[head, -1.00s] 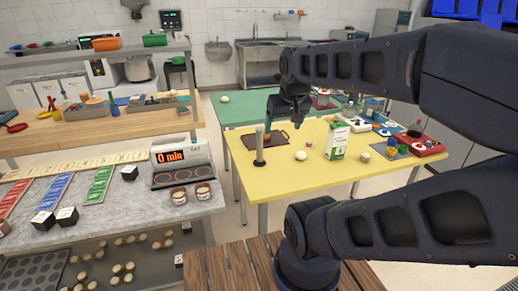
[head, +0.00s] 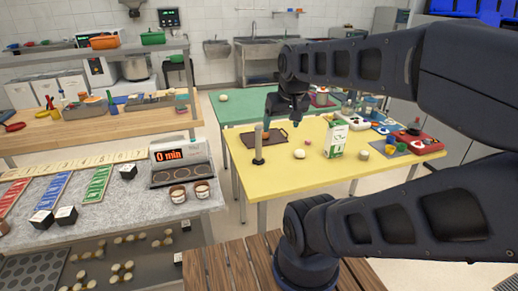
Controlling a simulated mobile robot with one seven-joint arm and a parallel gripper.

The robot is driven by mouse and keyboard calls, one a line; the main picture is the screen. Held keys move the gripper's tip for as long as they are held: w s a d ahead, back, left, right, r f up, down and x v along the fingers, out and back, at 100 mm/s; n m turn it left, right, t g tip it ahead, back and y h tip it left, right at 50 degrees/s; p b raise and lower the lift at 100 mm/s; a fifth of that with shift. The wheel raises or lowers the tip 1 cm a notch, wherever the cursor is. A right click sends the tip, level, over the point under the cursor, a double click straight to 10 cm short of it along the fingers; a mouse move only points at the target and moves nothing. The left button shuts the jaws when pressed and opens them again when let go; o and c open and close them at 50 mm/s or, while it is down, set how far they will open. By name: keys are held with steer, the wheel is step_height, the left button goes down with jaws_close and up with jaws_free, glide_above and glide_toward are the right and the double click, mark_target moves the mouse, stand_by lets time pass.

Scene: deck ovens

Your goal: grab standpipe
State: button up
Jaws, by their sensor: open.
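The standpipe (head: 259,143) looks like a pale upright tube on a round black base, standing near the left side of the yellow table (head: 285,180). My gripper (head: 282,116) is in the air over the back part of this table, to the right of the standpipe's top and apart from it in the picture. Its fingers are open and point down, with nothing seen between them. The exact gap in depth between gripper and standpipe cannot be told.
A dark brown tray (head: 283,138) lies just behind the standpipe. A white ball (head: 299,154) and a green-and-white carton (head: 336,140) stand to the right. A grey counter with an oven timer (head: 180,154) is at the left.

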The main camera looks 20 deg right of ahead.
steer(key=shift+c, duration=1.2)
steer(key=m+g+h, duration=0.2)
steer(key=m+h, duration=0.1)
steer(key=m, duration=0.7)
glide_above(259, 134)
steer(key=s+a, duration=0.1)
steer(key=a, duration=0.2)
step_height(259, 134, down, 14)
steer(key=shift+w+d+f+m+h, duration=0.1)
steer(key=shift+w+f+m+h, duration=0.15)
steer(key=shift+f, duration=0.25)
steer(key=x, duration=0.5)
steer(key=shift+d+x, duration=0.2)
steer(key=shift+x, duration=2.6)
steer(key=shift+w+r, duration=0.15)
